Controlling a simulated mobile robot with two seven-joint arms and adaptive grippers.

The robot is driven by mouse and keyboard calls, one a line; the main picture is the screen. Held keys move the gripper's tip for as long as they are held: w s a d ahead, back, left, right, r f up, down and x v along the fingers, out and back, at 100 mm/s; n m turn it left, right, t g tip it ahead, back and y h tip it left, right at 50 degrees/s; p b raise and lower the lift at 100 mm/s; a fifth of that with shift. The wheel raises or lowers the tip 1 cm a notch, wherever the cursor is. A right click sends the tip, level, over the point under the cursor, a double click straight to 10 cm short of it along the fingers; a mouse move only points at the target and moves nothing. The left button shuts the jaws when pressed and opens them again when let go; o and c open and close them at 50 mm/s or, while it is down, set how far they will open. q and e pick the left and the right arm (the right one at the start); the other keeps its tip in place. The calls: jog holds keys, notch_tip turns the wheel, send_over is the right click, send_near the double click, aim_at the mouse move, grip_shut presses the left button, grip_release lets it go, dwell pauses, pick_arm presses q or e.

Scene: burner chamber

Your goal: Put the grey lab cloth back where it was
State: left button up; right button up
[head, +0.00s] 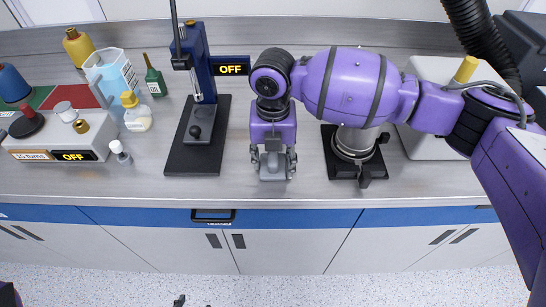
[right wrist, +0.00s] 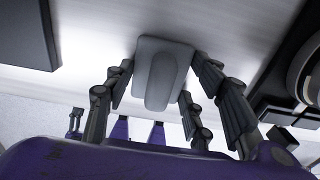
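The grey lab cloth (head: 273,174) lies on the bench near its front edge, below my right gripper. In the right wrist view the cloth (right wrist: 160,72) is a pale grey pad with a raised ridge along its middle. My right gripper (head: 273,165) points down over it. In the right wrist view its fingers stand apart, one on each side of the cloth, with the ridge between them and no clear grip on it. The fingers hide part of the cloth in the head view. Only a small dark tip, probably of my left gripper (head: 180,300), shows at the bottom edge.
A blue press-like stand (head: 196,115) on a dark base is left of my right gripper. A metal burner-like device (head: 355,145) on a black base is close on the right. Bottles, a clear container (head: 112,75) and a control box (head: 60,138) fill the left. The front strip is mostly clear.

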aim_at(273, 156)
jog(key=o, duration=0.3)
jog(key=shift+o, duration=0.2)
notch_tip(273, 156, up, 12)
jog(key=shift+r, duration=0.2)
dwell(0.6)
